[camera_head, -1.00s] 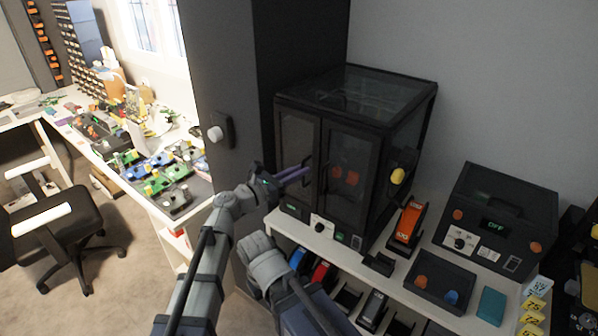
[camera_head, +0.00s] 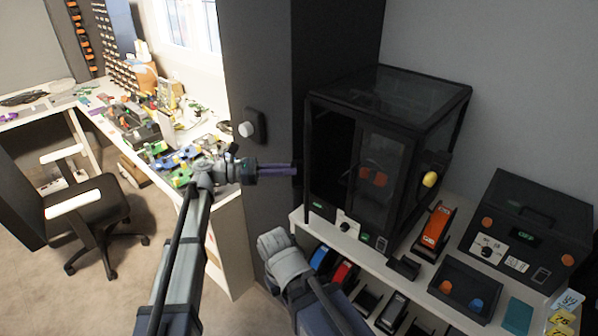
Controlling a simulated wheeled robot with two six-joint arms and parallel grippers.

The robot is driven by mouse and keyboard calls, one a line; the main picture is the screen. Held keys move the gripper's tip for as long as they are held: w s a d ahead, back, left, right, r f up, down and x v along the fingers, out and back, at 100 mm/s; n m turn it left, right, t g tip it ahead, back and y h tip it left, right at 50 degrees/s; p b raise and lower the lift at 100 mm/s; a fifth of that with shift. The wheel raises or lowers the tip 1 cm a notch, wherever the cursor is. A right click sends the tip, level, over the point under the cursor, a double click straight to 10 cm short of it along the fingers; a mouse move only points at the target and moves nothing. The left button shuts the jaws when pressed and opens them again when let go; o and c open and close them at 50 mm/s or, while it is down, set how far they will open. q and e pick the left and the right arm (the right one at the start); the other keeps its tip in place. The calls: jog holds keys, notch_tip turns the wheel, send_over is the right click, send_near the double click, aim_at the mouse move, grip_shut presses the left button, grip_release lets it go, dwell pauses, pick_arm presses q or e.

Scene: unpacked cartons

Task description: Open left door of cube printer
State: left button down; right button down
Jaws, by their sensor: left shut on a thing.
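The cube printer (camera_head: 404,95) is a black-framed box with glass panels, standing on a white shelf. Its left front opening (camera_head: 331,150) looks dark and uncovered; the left door appears swung outward, seen nearly edge-on at the printer's left front edge. The right door (camera_head: 378,180) is closed, with orange shapes behind its glass. My left gripper (camera_head: 292,169), with purple fingers, reaches in from the left and is shut at the left door's edge, apparently on its handle; the exact contact is too small to see. My right arm shows at the lower middle, but its gripper is out of view.
A dark cabinet (camera_head: 262,60) with a light knob stands close behind my left gripper. A black device (camera_head: 530,225) and an orange-and-black holder (camera_head: 433,228) stand right of the printer. A chair (camera_head: 90,215) and cluttered desk are at left.

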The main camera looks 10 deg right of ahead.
pick_arm(q)
jog(key=w+a, duration=0.4)
jog(key=w, duration=0.2)
jog(key=shift+w+a, duration=0.25)
jog(key=shift+w, duration=0.05)
dwell(0.4)
jog(key=c, duration=1.4)
grip_release()
jog(key=o, duration=0.3)
jog(key=shift+w+d, duration=0.1)
jog(key=shift+d, duration=0.15)
jog(key=shift+o, duration=0.9)
jog(key=a, duration=0.8)
jog(key=shift+w+a, duration=0.15)
jog(key=shift+w, duration=0.15)
